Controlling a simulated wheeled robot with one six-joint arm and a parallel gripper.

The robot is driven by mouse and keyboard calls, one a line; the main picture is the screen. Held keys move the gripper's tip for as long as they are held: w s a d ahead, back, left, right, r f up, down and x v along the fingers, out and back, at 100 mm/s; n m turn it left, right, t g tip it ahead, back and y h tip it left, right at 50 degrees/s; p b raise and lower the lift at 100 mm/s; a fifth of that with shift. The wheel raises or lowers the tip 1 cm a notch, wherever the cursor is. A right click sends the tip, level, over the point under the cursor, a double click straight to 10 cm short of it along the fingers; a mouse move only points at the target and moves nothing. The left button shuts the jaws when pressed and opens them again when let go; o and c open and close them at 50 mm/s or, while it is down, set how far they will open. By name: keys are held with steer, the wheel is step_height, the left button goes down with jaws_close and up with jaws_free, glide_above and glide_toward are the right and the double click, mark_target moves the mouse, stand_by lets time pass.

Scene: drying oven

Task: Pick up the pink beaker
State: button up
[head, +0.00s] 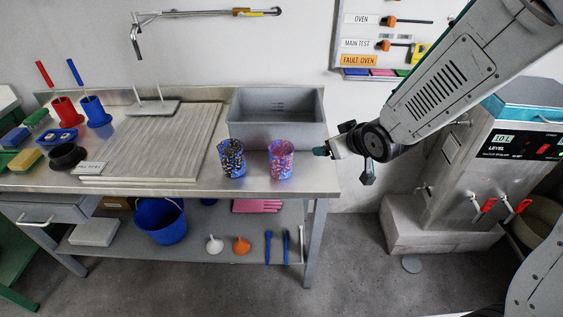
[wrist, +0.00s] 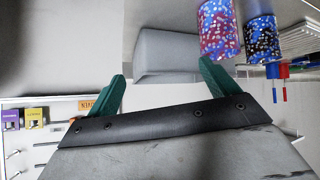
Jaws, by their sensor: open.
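The pink beaker (head: 281,162), filled with pink and blue bits, stands upright near the right end of the metal table. It also shows at the top of the wrist view (wrist: 218,32), beyond the right finger. My gripper (head: 322,151) is to the right of the beaker in the head view, at about its height and apart from it. In the wrist view the two green fingers (wrist: 164,76) are spread with nothing between them. A second beaker (head: 232,160) with dark, mixed bits stands just left of the pink one.
A grey basin (head: 276,112) stands behind the beakers. A ribbed draining board (head: 165,140) lies to their left. The table's right edge is close to the pink beaker. A grey machine (head: 480,160) with red-handled taps stands at the right.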

mark_target(280, 160)
steer(key=a+f+y, duration=0.1)
steer(key=a+f, duration=0.1)
steer(key=a, duration=0.1)
steer(key=a+f+n+y, duration=0.1)
steer(key=a+f+y, duration=0.1)
steer(key=a, duration=0.1)
steer(key=a+f+n+t+y, duration=0.1)
steer(key=a+f+y, duration=0.1)
steer(key=a+f, duration=0.1)
steer(key=shift+w+a+f, duration=0.1)
steer(key=shift+w+a, duration=0.2)
steer(key=shift+a, duration=0.2)
steer(key=x, duration=0.7)
steer(key=shift+w+a+f, duration=0.15)
steer(key=shift+f, duration=0.15)
steer(key=shift+y, duration=0.3)
steer(key=c, duration=1.2)
